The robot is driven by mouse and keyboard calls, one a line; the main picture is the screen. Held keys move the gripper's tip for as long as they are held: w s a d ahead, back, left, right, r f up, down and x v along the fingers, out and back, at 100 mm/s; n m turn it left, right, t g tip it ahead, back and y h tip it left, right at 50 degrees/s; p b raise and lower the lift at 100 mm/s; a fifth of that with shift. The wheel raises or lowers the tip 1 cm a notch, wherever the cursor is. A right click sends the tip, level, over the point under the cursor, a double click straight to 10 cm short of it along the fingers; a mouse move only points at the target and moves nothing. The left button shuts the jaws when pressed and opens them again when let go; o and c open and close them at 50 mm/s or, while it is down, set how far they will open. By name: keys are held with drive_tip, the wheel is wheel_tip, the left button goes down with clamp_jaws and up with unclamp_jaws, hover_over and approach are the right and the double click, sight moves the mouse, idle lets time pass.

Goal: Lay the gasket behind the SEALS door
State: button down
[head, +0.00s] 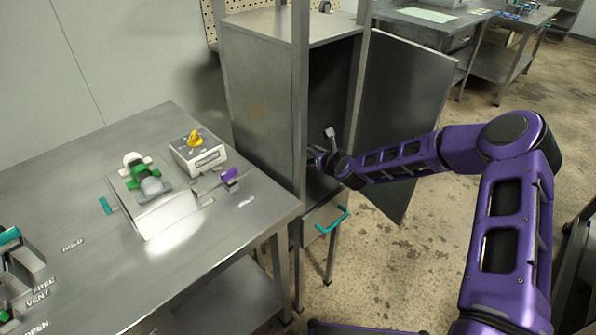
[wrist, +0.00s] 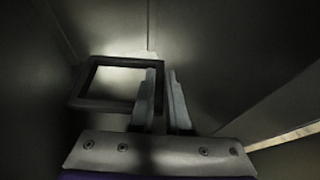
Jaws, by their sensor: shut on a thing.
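The gasket (wrist: 103,104) is a dark square frame with an open middle. In the wrist view its right side lies at my gripper (wrist: 161,76), whose two narrow fingers are shut on it. In the head view my gripper reaches into a tall grey metal cabinet (head: 262,95). The cabinet's door (head: 408,110) stands wide open to the right. The gasket and fingertips are mostly hidden there by the cabinet's front and a post. No SEALS lettering is readable on the door. I cannot tell whether the gasket touches the cabinet floor.
A steel bench (head: 75,185) stands left, with a valve block (head: 160,210) and a grey box with a yellow knob (head: 198,152). A drawer with a teal handle (head: 331,220) is below the cabinet opening. Grey walls surround my gripper closely. Open floor lies right.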

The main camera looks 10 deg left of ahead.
sight(314, 177)
wheel_tip(314, 177, down, 8)
drive_tip(key=shift+f+b, duration=0.2)
drive_tip(key=shift+b, duration=0.3)
drive_tip(key=c, duration=0.9)
unclamp_jaws()
drive_tip(key=p+v, duration=0.1)
drive_tip(key=v, duration=1.1)
drive_tip(key=shift+s+r, duration=0.1)
